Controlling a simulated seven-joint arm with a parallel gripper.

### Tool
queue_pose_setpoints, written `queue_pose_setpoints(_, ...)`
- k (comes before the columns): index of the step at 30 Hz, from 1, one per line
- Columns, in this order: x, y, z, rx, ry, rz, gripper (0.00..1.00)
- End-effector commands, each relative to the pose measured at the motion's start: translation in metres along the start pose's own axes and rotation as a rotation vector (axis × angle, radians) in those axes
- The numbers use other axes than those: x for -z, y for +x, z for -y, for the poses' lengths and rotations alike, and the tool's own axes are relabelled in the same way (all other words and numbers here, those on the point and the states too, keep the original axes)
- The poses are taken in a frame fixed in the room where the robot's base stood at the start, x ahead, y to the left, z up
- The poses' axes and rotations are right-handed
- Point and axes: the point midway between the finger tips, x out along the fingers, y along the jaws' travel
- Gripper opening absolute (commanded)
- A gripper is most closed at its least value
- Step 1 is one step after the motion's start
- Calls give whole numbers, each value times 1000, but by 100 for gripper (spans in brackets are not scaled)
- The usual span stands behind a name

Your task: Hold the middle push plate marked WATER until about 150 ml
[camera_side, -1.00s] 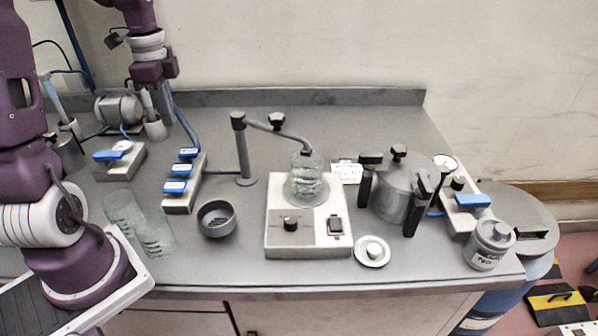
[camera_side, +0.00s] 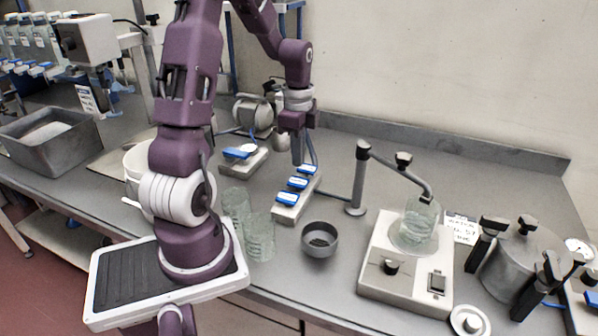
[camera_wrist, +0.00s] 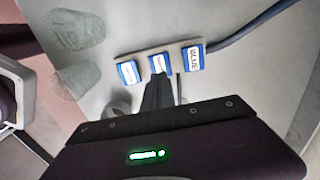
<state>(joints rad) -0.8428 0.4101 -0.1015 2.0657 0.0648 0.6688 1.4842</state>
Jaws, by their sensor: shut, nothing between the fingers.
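A pale block holds three blue-edged push plates in a row. The middle push plate (camera_side: 297,183) also shows in the wrist view (camera_wrist: 158,63); its lettering is too small to read. The right plate in the wrist view reads BLUE (camera_wrist: 194,57). My gripper (camera_side: 298,163) is shut and empty, pointing down at the row. In the wrist view its fingertips (camera_wrist: 160,78) reach the near edge of the middle plate; I cannot tell whether they touch it. A clear beaker (camera_side: 420,222) stands on the white hotplate (camera_side: 375,287) under a bent spout tube (camera_side: 402,171). Its liquid level is unclear.
Two glass beakers (camera_side: 259,240) and a grey bowl (camera_side: 320,240) stand near the block. A metal pot (camera_side: 512,270) with black handles is at right. A separate blue-plated block (camera_side: 243,158) lies behind left. A blue hose (camera_wrist: 252,27) runs from the row.

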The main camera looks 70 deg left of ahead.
Motion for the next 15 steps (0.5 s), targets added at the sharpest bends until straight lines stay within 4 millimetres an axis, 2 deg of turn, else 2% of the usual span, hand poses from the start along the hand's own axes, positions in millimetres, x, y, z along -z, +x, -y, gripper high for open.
queue_pose_setpoints(3, 0, 23, -1, -5, 1, 0, 0)
queue_pose_setpoints(6, 0, 38, -1, -3, 1, 0, 0)
queue_pose_setpoints(10, 0, 48, 0, -1, 0, 1, 0)
queue_pose_setpoints(15, 0, 51, 0, 0, 0, 1, 0)
